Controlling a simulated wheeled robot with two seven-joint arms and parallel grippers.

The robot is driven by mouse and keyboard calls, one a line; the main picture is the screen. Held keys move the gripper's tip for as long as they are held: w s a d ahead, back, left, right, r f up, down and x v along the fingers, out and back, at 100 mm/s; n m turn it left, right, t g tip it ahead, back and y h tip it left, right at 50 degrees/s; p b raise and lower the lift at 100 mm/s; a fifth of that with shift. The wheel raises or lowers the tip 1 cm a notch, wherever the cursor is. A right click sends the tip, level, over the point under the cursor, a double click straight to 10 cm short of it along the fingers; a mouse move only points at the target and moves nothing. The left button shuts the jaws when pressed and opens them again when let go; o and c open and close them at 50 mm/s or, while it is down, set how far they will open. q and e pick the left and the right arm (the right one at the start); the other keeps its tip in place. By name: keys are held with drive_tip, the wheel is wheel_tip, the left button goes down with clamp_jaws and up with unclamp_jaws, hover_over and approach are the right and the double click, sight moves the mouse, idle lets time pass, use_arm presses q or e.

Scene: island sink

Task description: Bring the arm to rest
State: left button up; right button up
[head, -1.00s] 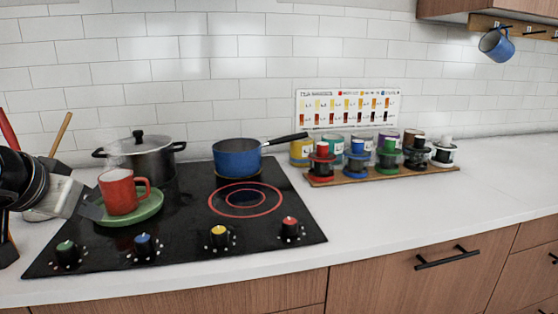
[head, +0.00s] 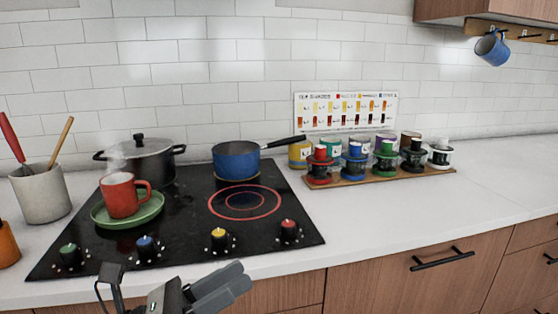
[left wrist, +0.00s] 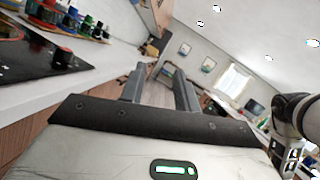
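My left gripper (head: 222,287) is in front of the counter at the bottom of the head view, below the cooktop's front edge. In the left wrist view its two fingers (left wrist: 159,88) stand apart with nothing between them. The gripper is clear of the mug and the pans. A white and dark arm link of mine shows at the right of the left wrist view. I cannot make out a right gripper there, and none shows in the head view.
A steaming red mug (head: 118,197) stands on a green plate (head: 150,212) on the black cooktop (head: 185,230). A grey pot (head: 153,165) and a blue saucepan (head: 235,160) stand behind. A utensil crock (head: 40,195) is left. The counter at right (head: 430,205) is clear.

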use_arm(q)
drive_tip(key=a+f+n+t+y, duration=0.35)
drive_tip(key=f+n+y, duration=0.4)
drive_tip(key=n, duration=0.85)
drive_tip(key=a+f+n+t+y, duration=0.35)
drive_tip(key=f+n+y, duration=0.4)
drive_tip(key=n, duration=0.75)
drive_tip(key=s+f+n+g+y, duration=0.1)
drive_tip(key=s+f+n+g, duration=0.5)
drive_tip(key=s+f+n, duration=0.3)
wheel_tip(320, 180, down, 4)
drive_tip(key=n, duration=0.2)
drive_tip(key=shift+s+f+n+p, duration=0.2)
drive_tip(key=shift+s+n+p, duration=0.1)
drive_tip(key=shift+s+p, duration=0.1)
